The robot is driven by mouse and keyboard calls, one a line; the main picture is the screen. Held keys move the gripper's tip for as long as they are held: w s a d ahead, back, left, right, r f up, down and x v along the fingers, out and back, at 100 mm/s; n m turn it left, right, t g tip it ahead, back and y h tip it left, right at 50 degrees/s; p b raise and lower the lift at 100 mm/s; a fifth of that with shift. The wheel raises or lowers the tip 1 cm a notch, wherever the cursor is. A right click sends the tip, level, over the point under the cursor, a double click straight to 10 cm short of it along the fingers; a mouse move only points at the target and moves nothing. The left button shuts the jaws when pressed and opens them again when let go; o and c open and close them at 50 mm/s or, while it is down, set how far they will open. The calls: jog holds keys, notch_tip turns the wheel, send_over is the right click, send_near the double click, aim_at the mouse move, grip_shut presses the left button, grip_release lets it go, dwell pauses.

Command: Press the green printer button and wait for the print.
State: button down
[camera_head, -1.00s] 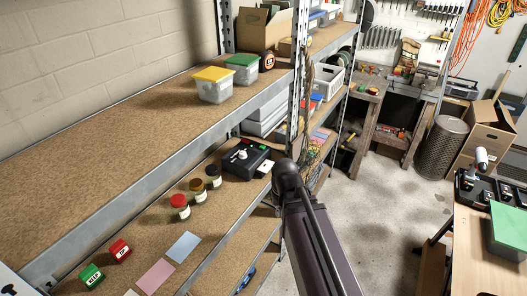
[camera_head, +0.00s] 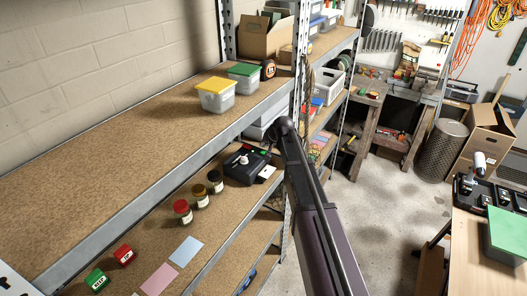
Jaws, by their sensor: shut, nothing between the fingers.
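Three jars (camera_head: 200,196) stand left of the printer. Green (camera_head: 97,279) and red (camera_head: 125,255) blocks and coloured sheets (camera_head: 186,251) lie nearer. A rack post (camera_head: 299,70) stands close to my arm.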

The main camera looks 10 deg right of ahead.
notch_tip(320, 180, up, 2)
jog(key=m+t, duration=0.1)
jog(key=t, duration=0.1)
send_over(262, 151)
jog(key=s, duration=0.1)
jog(key=shift+s+d+r, duration=0.15)
jog(key=shift+d, duration=0.1)
notch_tip(262, 151, down, 9)
jog(key=b, duration=0.8)
jog(key=shift+r, duration=0.1)
jog(key=shift+f+b, duration=0.9)
jog(key=shift+b, duration=0.15)
dwell(2.3)
jog(key=shift+r, duration=0.2)
jog(key=shift+r+p, duration=0.75)
jog(key=shift+p, duration=0.15)
jog(key=shift+r+p, duration=2.5)
jog(key=shift+p, duration=0.05)
